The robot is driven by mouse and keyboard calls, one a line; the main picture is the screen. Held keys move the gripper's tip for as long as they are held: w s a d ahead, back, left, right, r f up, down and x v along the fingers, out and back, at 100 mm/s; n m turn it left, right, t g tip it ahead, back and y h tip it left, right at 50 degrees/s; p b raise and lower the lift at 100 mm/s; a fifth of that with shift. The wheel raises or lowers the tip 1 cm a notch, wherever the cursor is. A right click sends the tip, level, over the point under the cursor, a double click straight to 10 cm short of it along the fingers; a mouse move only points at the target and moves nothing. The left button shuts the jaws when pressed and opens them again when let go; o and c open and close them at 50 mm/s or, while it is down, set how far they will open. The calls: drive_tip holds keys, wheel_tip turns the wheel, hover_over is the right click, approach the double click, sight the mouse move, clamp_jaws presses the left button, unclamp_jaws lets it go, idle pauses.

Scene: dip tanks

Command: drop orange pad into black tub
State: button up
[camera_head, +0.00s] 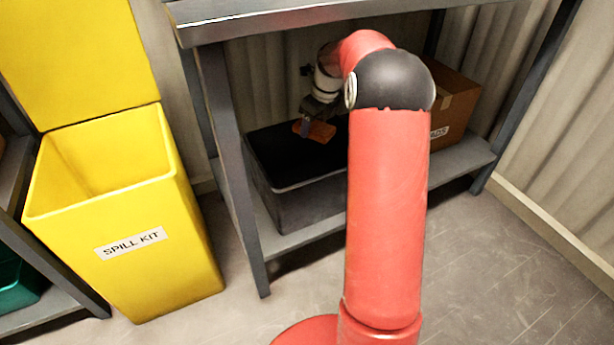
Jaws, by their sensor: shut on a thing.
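The orange pad (321,131) is held in my gripper (306,122), which is shut on it. Both are over the black tub (262,152), near its far side as seen here. The pad looks to be above the tub's dark opening, but its exact height cannot be told. The tub stands on the lower shelf of a grey metal bench. My red arm hides the tub's right side, and the tub's inside is too dark to make out.
A cardboard box (452,100) stands right of the tub on the lower shelf (462,160). The bench top (255,20) overhangs the tub, with a leg (236,170) at left. A yellow spill kit bin (130,215) stands open at left. The floor at right is clear.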

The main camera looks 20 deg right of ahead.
wheel_tip(320, 180, down, 5)
drive_tip(key=b, duration=0.3)
drive_tip(key=shift+r, duration=0.2)
drive_tip(key=o, duration=1)
drive_tip(key=shift+r, duration=0.15)
drive_tip(key=p+v, duration=0.1)
drive_tip(key=v, duration=0.6)
drive_tip(key=shift+r, duration=0.3)
drive_tip(key=shift+s, duration=0.15)
